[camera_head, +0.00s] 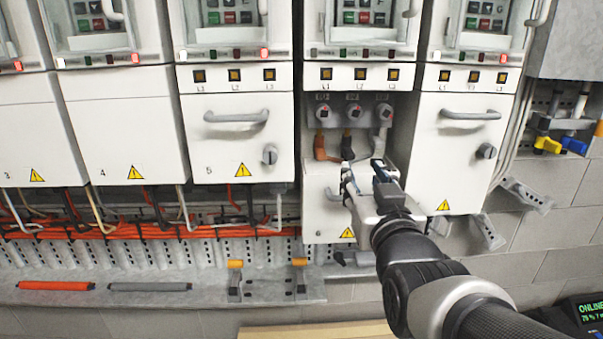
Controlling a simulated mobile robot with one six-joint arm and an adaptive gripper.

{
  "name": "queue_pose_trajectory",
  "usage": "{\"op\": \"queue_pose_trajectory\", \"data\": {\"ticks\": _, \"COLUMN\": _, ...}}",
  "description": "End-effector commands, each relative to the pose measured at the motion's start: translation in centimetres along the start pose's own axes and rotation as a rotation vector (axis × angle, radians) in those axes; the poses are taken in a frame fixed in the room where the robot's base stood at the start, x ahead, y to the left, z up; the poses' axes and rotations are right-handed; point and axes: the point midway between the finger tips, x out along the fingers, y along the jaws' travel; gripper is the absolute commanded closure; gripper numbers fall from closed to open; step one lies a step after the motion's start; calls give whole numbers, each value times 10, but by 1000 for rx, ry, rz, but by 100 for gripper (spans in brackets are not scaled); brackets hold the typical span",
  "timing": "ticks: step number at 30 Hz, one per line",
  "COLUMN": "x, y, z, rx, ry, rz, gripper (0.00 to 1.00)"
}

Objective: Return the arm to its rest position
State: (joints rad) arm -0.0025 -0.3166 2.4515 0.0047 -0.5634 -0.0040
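My arm (420,275) reaches in from the lower right toward the row of drive cabinets. My gripper (363,168) is at the open-fronted drive unit (325,205), just below its plugs. Its two fingers stand apart, and I see nothing held between them. Whether the fingers touch the unit's front cannot be told from this one view. In the unit's recess, an orange plug (324,147), a black plug (347,146) and a grey plug (382,138) hang under three round sockets. The gripper partly hides the area below the plugs.
Closed drives with handles stand on both sides, including drive 5 (235,140) and one at the right (462,150). An orange bar (57,286) and a grey bar (150,287) lie on the ledge (205,297). Brackets (490,230) jut out at right.

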Motion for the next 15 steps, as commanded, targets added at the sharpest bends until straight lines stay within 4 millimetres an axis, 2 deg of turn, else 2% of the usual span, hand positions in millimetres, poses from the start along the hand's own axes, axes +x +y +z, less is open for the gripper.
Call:
{"op": "queue_pose_trajectory", "data": {"ticks": 5, "x": -4, "y": 0, "z": 7, "rx": 0, "ry": -41, "rz": 0, "gripper": 62}}
{"op": "queue_pose_trajectory", "data": {"ticks": 8, "x": -18, "y": 0, "z": 27, "rx": 0, "ry": -149, "rz": 0, "gripper": 62}}
{"op": "queue_pose_trajectory", "data": {"ticks": 11, "x": -45, "y": 0, "z": 60, "rx": 0, "ry": -323, "rz": 0, "gripper": 62}}
{"op": "queue_pose_trajectory", "data": {"ticks": 15, "x": -103, "y": 1, "z": 111, "rx": 0, "ry": -602, "rz": 0, "gripper": 62}}
